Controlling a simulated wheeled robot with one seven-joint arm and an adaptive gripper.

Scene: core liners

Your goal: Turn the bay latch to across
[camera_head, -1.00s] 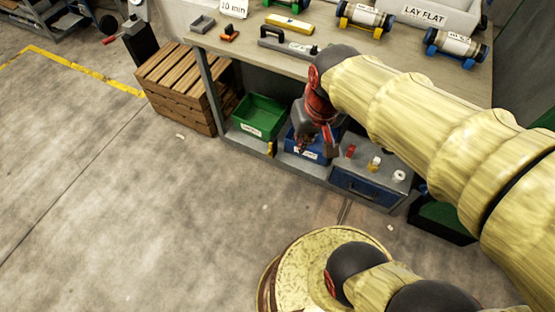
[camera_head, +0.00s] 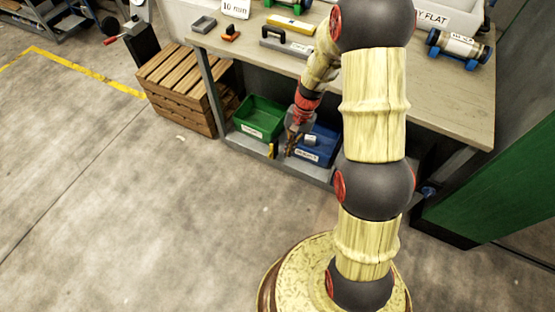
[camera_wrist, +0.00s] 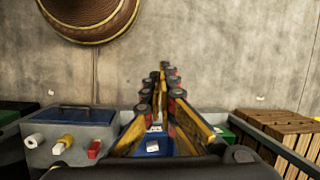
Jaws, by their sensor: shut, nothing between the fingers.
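A small upright yellow piece (camera_head: 272,150), which looks like the bay latch, stands at the front edge of the low shelf, between the green bin (camera_head: 258,117) and the blue bin (camera_head: 322,147). My gripper (camera_head: 289,153) points down just right of the yellow piece, in front of the blue bin, with a small gap seen between them. In the wrist view my fingers (camera_wrist: 163,72) come together at their tips and hold nothing. I cannot pick out the latch there; the fingers may hide it.
The bench top (camera_head: 440,104) overhangs the shelf. A wooden crate (camera_head: 180,88) stands left of the bench. A grey box (camera_wrist: 72,138) with white, yellow and red pieces shows left in the wrist view. The floor (camera_head: 140,220) in front is clear.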

